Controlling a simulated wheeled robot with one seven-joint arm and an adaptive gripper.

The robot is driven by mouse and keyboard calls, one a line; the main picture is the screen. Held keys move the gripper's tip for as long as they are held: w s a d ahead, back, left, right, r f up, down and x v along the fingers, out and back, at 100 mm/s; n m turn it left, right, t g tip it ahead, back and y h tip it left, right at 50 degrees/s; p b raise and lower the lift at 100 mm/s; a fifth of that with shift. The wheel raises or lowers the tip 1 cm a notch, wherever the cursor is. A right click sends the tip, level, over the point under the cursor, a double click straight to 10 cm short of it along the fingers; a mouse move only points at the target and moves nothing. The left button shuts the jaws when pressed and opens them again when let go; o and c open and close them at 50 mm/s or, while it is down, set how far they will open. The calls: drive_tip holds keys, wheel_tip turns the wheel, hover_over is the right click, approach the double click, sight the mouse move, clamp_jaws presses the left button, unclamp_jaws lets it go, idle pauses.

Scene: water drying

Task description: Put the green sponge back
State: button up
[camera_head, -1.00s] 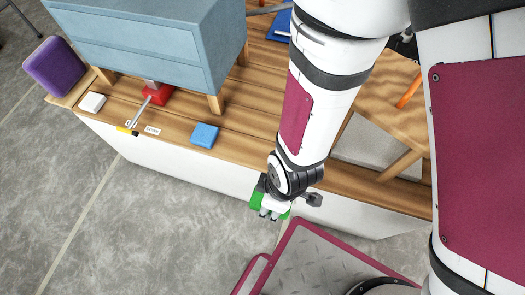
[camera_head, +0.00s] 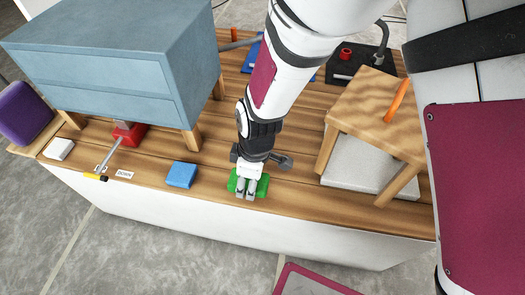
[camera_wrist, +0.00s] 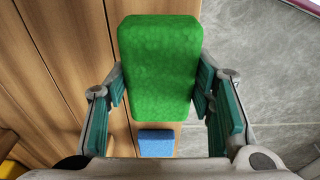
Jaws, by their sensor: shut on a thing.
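The green sponge (camera_head: 236,184) is between the fingers of my gripper (camera_head: 247,188) near the front edge of the wooden counter. In the wrist view the green sponge (camera_wrist: 160,65) fills the space between the two teal finger pads of my gripper (camera_wrist: 162,90), which is shut on it. The sponge overlaps the counter's edge in that view, with wood on its left and grey floor on its right. Whether it touches the counter cannot be told.
A blue sponge (camera_head: 181,174) lies to the left on the counter (camera_head: 215,150). A small wooden stool (camera_head: 375,105) stands over a grey slab (camera_head: 350,165) on the right. A blue-grey cabinet (camera_head: 120,65) on legs, a red device (camera_head: 128,134) and a white block (camera_head: 59,149) are further left.

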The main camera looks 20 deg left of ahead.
drive_tip(key=shift+w+a+f+b, duration=0.1)
drive_tip(key=shift+f+b, duration=0.9)
drive_tip(key=shift+f, duration=0.75)
drive_tip(key=shift+f, duration=0.15)
drive_tip(key=o, duration=1.2)
drive_tip(key=r+p, duration=0.1)
drive_tip(key=r, duration=0.3)
drive_tip(key=d+r+p, duration=0.1)
drive_tip(key=r+p, duration=0.1)
drive_tip(key=r, duration=0.2)
drive_tip(key=r+p, duration=0.1)
drive_tip(key=r, duration=0.3)
drive_tip(key=shift+w+d+r+p, duration=0.15)
drive_tip(key=shift+d+p, duration=0.1)
drive_tip(key=shift+p, duration=0.05)
